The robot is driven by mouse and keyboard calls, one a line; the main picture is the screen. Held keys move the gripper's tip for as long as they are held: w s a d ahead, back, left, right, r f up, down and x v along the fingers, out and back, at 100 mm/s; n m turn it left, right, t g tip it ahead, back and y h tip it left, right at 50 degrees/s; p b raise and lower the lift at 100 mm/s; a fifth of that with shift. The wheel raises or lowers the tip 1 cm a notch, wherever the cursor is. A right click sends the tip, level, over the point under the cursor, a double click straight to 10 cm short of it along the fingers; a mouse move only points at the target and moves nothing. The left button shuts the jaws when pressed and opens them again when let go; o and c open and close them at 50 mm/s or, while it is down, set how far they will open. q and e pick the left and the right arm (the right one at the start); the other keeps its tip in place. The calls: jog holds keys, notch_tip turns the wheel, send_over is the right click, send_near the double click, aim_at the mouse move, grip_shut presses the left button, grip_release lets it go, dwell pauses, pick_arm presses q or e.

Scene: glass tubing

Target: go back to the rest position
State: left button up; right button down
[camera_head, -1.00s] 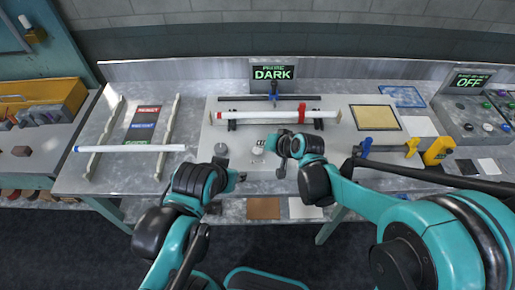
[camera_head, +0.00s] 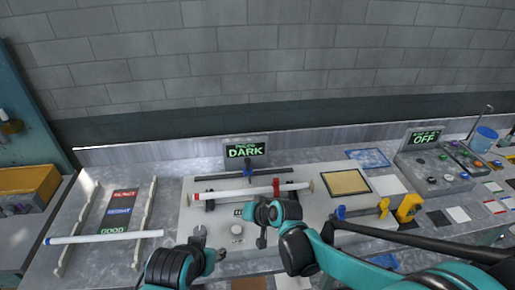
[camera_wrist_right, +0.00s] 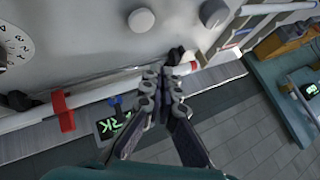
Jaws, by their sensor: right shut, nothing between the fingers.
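My right gripper (camera_head: 262,241) hangs over the front of the grey panel, below the glass tube in the picture. In the right wrist view its dark fingers (camera_wrist_right: 162,82) are together with nothing between them. My left gripper (camera_head: 219,256) is low in the head view, near the grey knob (camera_head: 199,232). It is small and partly hidden by its own arm, so its jaw opening is unclear. A white tube (camera_head: 240,192) with a red end lies across supports on the panel. Another white tube (camera_head: 105,237) with a blue end lies across two rails at left.
The grey panel (camera_head: 330,208) carries a red clamp (camera_head: 276,188), a round dial (camera_head: 237,230) and a yellow pad (camera_head: 345,182). The "DARK" display (camera_head: 245,151) stands behind. A yellow-and-black device (camera_head: 408,207) and the "OFF" control box (camera_head: 424,139) are at right.

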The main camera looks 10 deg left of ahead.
jog(key=s+d+r+t+h+b, duration=0.1)
jog(key=s+d+h+b, duration=0.15)
jog(key=d, duration=0.55)
jog(key=s+d+r+h+b, duration=0.1)
jog(key=s+d, duration=0.2)
jog(key=d, duration=0.6)
jog(key=s+d+f+m+h+b, duration=0.1)
jog(key=s+d+f+h+b, duration=0.2)
jog(key=s+d, duration=0.8)
jog(key=d, duration=0.3)
jog(key=shift+d+f+h, duration=0.15)
jog(key=shift+f+h, duration=0.1)
jog(key=shift+h, duration=0.1)
